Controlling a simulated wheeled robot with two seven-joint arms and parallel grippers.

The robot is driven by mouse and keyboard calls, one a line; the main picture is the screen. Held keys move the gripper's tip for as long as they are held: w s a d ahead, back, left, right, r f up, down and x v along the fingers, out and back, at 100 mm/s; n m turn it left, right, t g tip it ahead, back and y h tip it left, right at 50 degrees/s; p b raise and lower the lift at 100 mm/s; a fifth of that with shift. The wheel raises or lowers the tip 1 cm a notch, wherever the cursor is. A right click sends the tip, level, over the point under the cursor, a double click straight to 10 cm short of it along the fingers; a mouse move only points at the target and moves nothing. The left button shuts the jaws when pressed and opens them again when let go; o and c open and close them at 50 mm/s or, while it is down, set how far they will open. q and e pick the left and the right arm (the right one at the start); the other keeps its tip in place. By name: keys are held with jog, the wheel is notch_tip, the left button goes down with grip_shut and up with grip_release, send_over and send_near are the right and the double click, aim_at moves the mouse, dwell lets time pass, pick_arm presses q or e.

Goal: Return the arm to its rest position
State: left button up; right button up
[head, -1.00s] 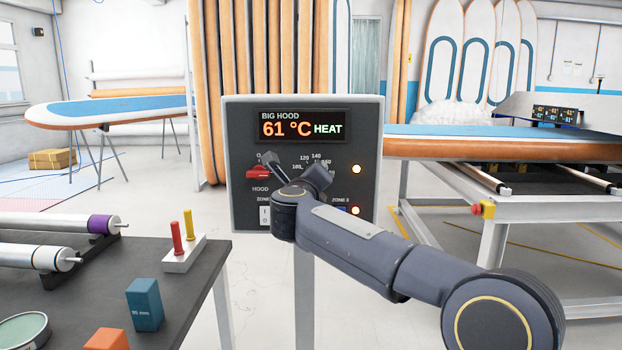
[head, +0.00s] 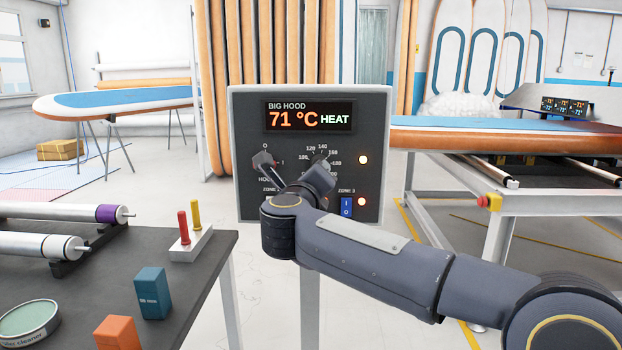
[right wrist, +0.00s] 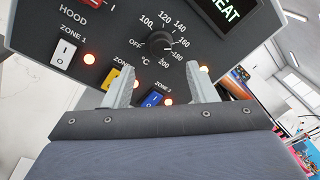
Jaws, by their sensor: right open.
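The grey control panel (head: 245,205) stands in front of me, its display (head: 309,117) reading "BIG HOOD 71 °C HEAT". My right arm reaches in from the right, and my right gripper (head: 291,170) is in front of the panel's lower half, partly covering its controls. In the right wrist view the gripper (right wrist: 162,76) is open and empty, its two fingers apart over the panel face. The black temperature dial (right wrist: 160,42) shows beyond the fingertips. The blue zone 3 switch (right wrist: 153,101) shows between the fingers. The left gripper is out of view.
A dark table (head: 110,285) at left holds rollers, a blue box (head: 152,293), an orange block (head: 117,332) and a peg stand (head: 190,245). A long metal-framed table (head: 500,205) with a board stands at right. Floor shows between them.

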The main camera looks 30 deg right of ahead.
jog(key=s+a+f+n+t+y, duration=0.1)
jog(key=s+a+f+n+y, duration=0.45)
jog(key=n, duration=0.65)
jog(key=s+a+f+n+t+y, duration=0.1)
jog(key=s+a+f+n+y, duration=0.25)
jog(key=s+n+y, duration=0.45)
jog(key=s+a+f+n+g+y, duration=0.25)
jog(key=s+f+n+g, duration=0.9)
jog(key=s+f, duration=0.8)
notch_tip(320, 180, up, 20)
jog(key=w+n+h+p, duration=0.1)
jog(key=p, duration=2.1)
jog(key=shift+n+t+p, duration=0.3)
jog(key=shift+n+t, duration=0.05)
jog(key=shift+t, duration=0.1)
